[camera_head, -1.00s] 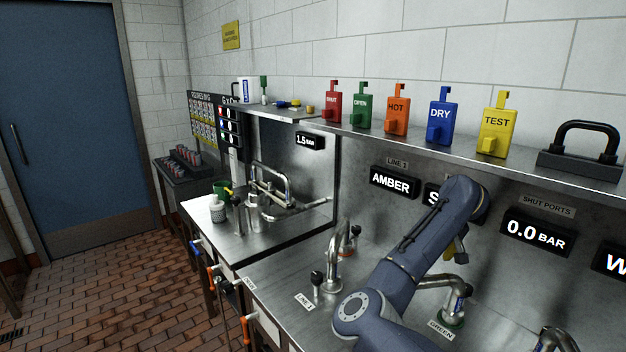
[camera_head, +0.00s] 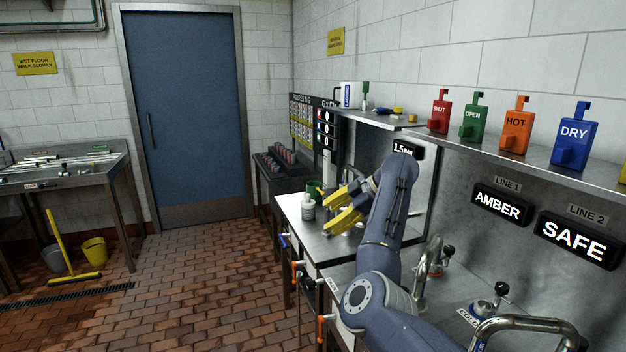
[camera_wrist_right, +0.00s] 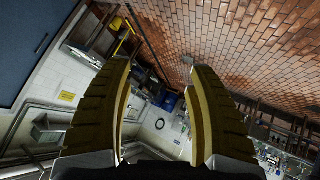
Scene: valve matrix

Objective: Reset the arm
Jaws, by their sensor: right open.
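My right arm reaches up from the lower right in the head view and bends over the steel counter. Its right gripper (camera_head: 338,208) has yellow fingers, is open and points left, over the counter's far part near a small grey-white container (camera_head: 308,208) and a green cup (camera_head: 315,189). In the right wrist view the two ridged yellow fingers (camera_wrist_right: 160,120) stand apart with nothing between them; the brick floor and room lie beyond. My left gripper is not in view.
A shelf carries red, green (camera_head: 474,120), orange (camera_head: 515,128) and blue (camera_head: 574,138) tags. Displays read AMBER (camera_head: 502,206) and SAFE (camera_head: 577,240). Taps stand on the counter. Brick floor (camera_head: 200,270) is open toward the blue door (camera_head: 186,110); a yellow bucket (camera_head: 94,251) and broom stand left.

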